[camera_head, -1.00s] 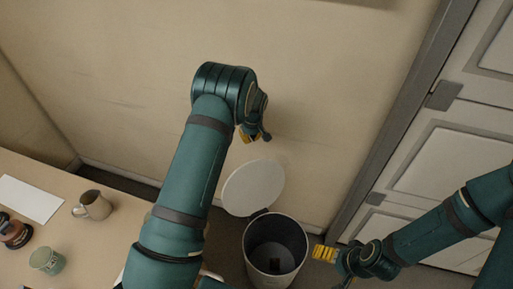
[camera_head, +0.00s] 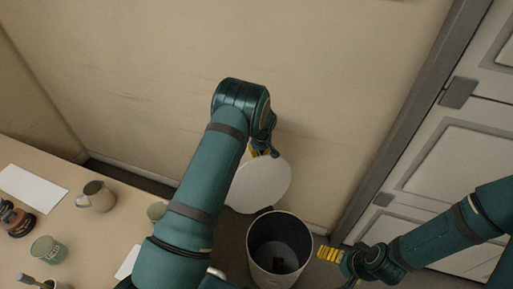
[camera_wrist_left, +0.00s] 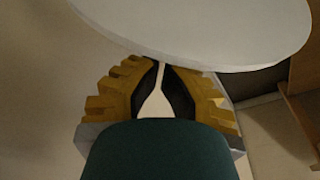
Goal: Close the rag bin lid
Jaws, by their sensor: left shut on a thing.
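The rag bin (camera_head: 259,262) is a pale round bin with a dark interior, standing on the floor by the wall. Its round white lid (camera_head: 264,190) stands up, hinged at the bin's back rim, so the bin is open. My left gripper (camera_head: 262,152) is at the lid's upper edge. In the left wrist view, the yellow-padded fingers (camera_wrist_left: 162,66) come together at the edge of the lid (camera_wrist_left: 210,28), and their tips are partly hidden by it. My right gripper (camera_head: 330,254) hangs just right of the bin, apart from it; its finger gap is unclear.
A table (camera_head: 110,232) at the left carries a jug (camera_head: 96,197), a green cup (camera_head: 48,250) and a white sheet (camera_head: 33,188). The wall (camera_head: 330,90) rises behind the bin. Cabinet doors (camera_head: 450,175) stand at the right.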

